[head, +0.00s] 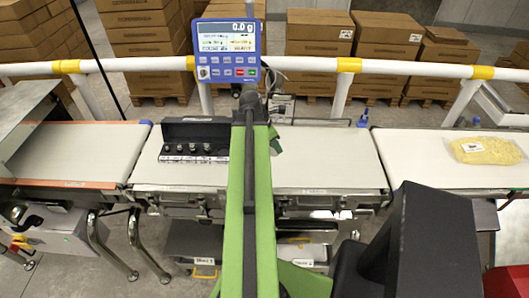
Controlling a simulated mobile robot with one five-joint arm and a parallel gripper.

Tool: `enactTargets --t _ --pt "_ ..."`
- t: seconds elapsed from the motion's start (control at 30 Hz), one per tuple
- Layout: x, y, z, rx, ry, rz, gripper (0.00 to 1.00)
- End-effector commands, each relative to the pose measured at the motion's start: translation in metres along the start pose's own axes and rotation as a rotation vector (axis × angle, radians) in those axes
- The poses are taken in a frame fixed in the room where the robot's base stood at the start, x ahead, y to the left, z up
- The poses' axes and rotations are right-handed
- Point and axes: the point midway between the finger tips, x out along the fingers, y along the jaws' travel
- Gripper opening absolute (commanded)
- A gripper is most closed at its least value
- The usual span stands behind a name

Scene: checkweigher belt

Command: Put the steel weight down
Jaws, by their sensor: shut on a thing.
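My green arm (249,215) reaches up the middle of the picture, over the white weighing belt (325,165). I cannot make out my gripper's fingers or anything between them; the arm hides that area. A dark green piece shows just right of the arm, over the belt. An open black case (195,131) lies on the belt, left of the arm. Several small dark weights (193,148) stand in a row in it, with pale labels along its front. The case's right end meets the arm's outline in the picture. I see no separate steel weight on the bare belt.
A blue display (227,50) reading 0.0 g stands behind the belt. A white rail (300,64) with yellow bands runs behind. Belts adjoin at left (80,140) and right (420,150); the right one carries a yellow bag (486,151). The weighing belt is bare right of the arm.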

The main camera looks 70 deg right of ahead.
Motion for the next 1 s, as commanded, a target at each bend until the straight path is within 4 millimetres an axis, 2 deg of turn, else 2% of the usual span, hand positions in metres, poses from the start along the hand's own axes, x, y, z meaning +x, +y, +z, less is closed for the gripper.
enactTargets --t 0.07,0.3,0.53,0.7,0.73,0.87,1.0 --pt "0.003 0.001 -0.004 -0.004 0.0 0.002 0.0" --pt "0.037 0.002 -0.019 -0.007 0.0 0.003 0.0" --pt "0.032 0.003 -0.022 -0.014 0.0 0.006 0.0" --pt "0.037 0.004 -0.024 -0.015 0.0 0.006 0.0" --pt "0.035 0.004 -0.024 -0.015 0.0 0.006 0.38" --pt "0.035 0.004 -0.023 -0.014 0.0 0.006 0.55" --pt "0.035 0.003 -0.023 -0.014 0.0 0.006 0.55"
